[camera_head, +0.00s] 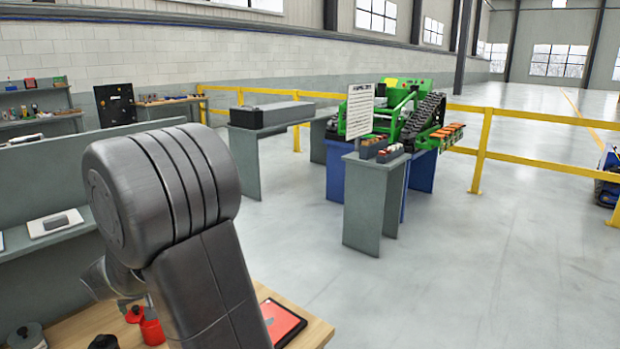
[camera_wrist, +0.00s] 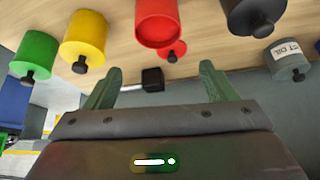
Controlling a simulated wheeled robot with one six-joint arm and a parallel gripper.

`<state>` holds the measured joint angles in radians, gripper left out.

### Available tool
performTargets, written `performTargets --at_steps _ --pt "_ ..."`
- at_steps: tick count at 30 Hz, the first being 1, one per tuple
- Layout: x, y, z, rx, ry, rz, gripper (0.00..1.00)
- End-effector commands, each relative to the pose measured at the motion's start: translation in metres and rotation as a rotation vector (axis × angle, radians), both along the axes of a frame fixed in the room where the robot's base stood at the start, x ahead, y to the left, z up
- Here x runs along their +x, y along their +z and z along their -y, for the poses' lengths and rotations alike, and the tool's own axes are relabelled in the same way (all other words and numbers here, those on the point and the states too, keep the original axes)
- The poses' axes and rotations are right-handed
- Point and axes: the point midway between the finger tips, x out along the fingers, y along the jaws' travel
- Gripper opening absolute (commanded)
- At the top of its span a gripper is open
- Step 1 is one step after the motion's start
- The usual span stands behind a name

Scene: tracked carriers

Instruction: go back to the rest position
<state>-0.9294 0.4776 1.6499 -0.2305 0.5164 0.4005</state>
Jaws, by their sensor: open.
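My gripper (camera_wrist: 157,92) shows in the wrist view with its two green fingers wide apart and nothing between them. It is above or beside a wooden bench top (camera_wrist: 205,58). Beyond the fingertips are a red container (camera_wrist: 158,22), a yellow one (camera_wrist: 85,35) and a green one (camera_wrist: 36,52), with a black one (camera_wrist: 252,15) and a grey one (camera_wrist: 287,58) to the right. A small black block (camera_wrist: 152,79) lies near the fingers. In the head view my arm hides the gripper.
In the head view, a red container (camera_head: 151,328) and a red tablet-like panel (camera_head: 283,322) are on the wooden bench (camera_head: 318,333). A grey shelf unit (camera_head: 20,262) stands at the left. A green tracked machine (camera_head: 405,105) stands behind a grey stand (camera_head: 370,205).

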Motion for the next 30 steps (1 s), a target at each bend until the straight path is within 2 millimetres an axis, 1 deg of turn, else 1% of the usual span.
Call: performTargets --at_steps 1,6,9,15,30 --pt "-0.001 -0.012 0.001 -0.004 0.000 -0.003 0.78" --pt "-0.001 -0.045 0.001 -0.004 0.001 -0.004 0.78" --pt "-0.004 -0.031 0.004 0.003 0.000 0.002 0.78" --pt "-0.009 -0.019 0.008 0.001 -0.002 0.000 0.78" --pt "-0.010 -0.016 0.011 0.000 -0.004 -0.001 0.78"
